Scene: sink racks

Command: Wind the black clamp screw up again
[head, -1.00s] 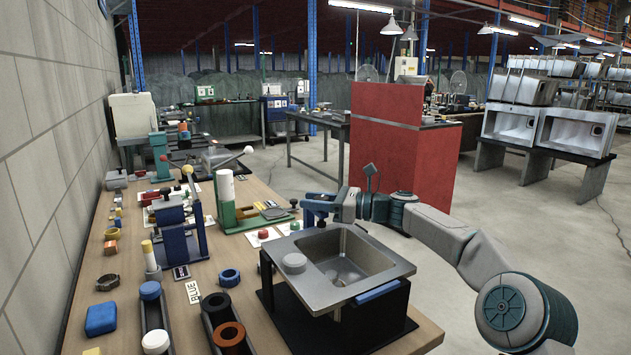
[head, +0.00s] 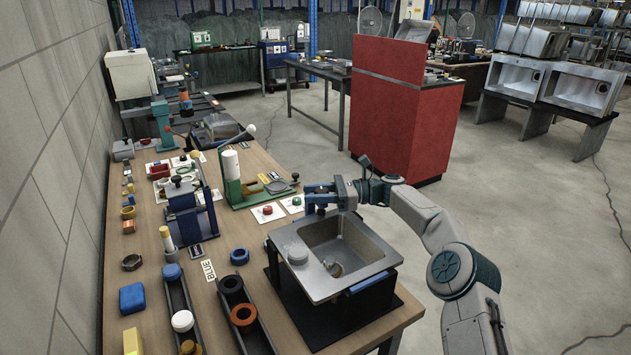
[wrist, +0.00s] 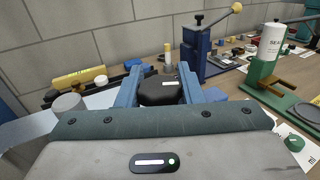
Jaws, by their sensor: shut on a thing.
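The black clamp screw's head (wrist: 160,91) shows in the wrist view as a dark, rounded knob between the two blue fingers of my gripper (wrist: 158,88). The fingers are shut on its sides. The sink sits level on a black stand (head: 330,325). How far the screw is wound, and its lower end, cannot be seen.
A blue press (head: 190,215) and a green stand with a white cylinder (head: 232,178) are beyond on the bench. Dark troughs with coloured rings (head: 243,314) lie at the left. Open floor lies to the right.

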